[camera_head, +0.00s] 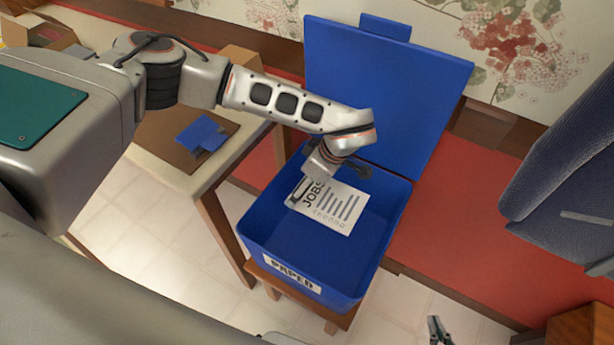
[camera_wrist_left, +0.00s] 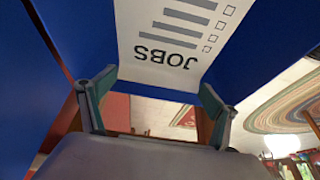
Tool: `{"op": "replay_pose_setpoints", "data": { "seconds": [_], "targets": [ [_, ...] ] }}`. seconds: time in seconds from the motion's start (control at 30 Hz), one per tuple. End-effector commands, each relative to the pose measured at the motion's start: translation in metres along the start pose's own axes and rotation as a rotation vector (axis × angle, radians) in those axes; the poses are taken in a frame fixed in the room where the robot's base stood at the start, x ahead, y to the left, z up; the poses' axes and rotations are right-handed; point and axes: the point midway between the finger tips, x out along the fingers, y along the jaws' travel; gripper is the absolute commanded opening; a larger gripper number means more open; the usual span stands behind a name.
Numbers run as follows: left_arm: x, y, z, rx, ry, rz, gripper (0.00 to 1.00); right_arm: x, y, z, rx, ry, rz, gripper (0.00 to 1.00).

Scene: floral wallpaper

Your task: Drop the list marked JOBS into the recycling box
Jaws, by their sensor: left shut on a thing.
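The list (camera_head: 335,208) is a white sheet marked JOBS with grey lines and small checkboxes. In the head view it appears within the opening of the recycling box (camera_head: 262,240), a blue box with a PAPER label and its lid (camera_head: 390,85) raised. How deep the sheet hangs is unclear. My left gripper (camera_head: 332,181) is shut on the list's JOBS end. In the left wrist view, the fingers of my left gripper (camera_wrist_left: 156,92) flank the list (camera_wrist_left: 165,45). My right gripper (camera_head: 438,328) is small at the lower right, away from the box; its finger gap is unclear.
The box stands on a wooden stool (camera_head: 338,318). To its left, a table (camera_head: 205,180) bears a blue item (camera_head: 203,135) on a brown board. A dark blue chair (camera_head: 565,175) is at the right. Tiled floor (camera_head: 135,230) lies at the lower left.

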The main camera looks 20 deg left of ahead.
Motion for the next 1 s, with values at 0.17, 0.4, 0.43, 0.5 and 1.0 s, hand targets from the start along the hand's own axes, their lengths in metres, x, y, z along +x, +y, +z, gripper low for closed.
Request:
{"op": "replay_pose_setpoints", "data": {
  "seconds": [0.17, 0.4, 0.43, 0.5, 1.0],
  "targets": [
    [-0.001, 0.001, 0.000, -0.001, 0.000, 0.003, 0.71, 0.001, 0.002, -0.005, -0.005, 0.009, 0.001, 0.00],
    [0.000, 0.001, 0.000, -0.001, 0.000, 0.002, 1.00, 0.001, 0.002, -0.002, -0.008, 0.004, -0.001, 0.00],
    [0.000, 0.001, 0.000, -0.001, 0.000, 0.002, 1.00, 0.001, 0.001, -0.001, -0.007, 0.003, -0.001, 0.00],
    [0.000, 0.001, 0.000, 0.000, 0.000, 0.002, 1.00, 0.001, 0.001, 0.000, -0.007, 0.001, -0.002, 0.00],
    [-0.065, 0.002, -0.001, 0.001, 0.000, 0.008, 1.00, -0.001, -0.002, 0.003, -0.001, -0.004, -0.004, 0.00]
  ]
}}
